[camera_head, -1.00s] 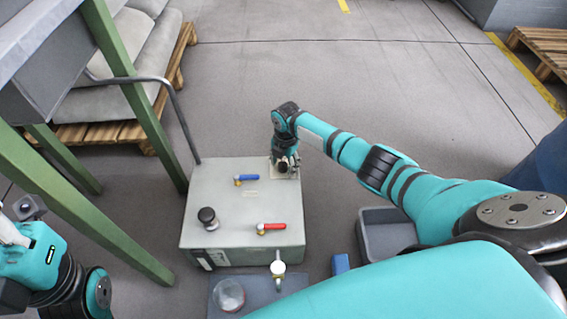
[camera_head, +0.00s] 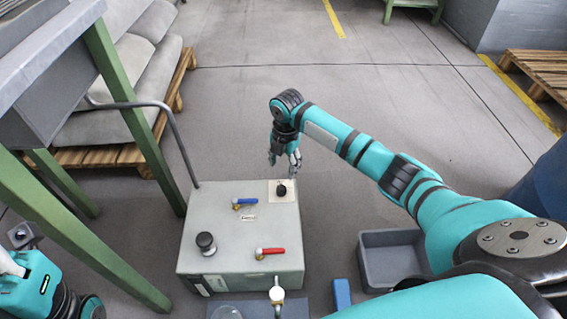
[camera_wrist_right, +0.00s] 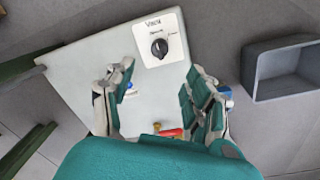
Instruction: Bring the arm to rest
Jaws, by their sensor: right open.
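My right gripper (camera_head: 284,163) is open and empty, pointing down above the far edge of a grey box (camera_head: 222,225). In the right wrist view its two fingers (camera_wrist_right: 160,98) stand wide apart over the box. A black rotary knob (camera_head: 281,190) on a white plate lies just below the gripper in the head view. The knob (camera_wrist_right: 159,47) is clear of the fingers in the right wrist view. Part of my left arm shows at the lower left edge of the head view; its fingers do not show.
The box top carries a blue-handled valve (camera_head: 245,202), a red-handled valve (camera_head: 270,252) and a black round knob (camera_head: 206,242). A grey bin (camera_head: 365,264) stands right of the box. A green-legged table (camera_head: 95,245) is at left. The floor behind the box is open.

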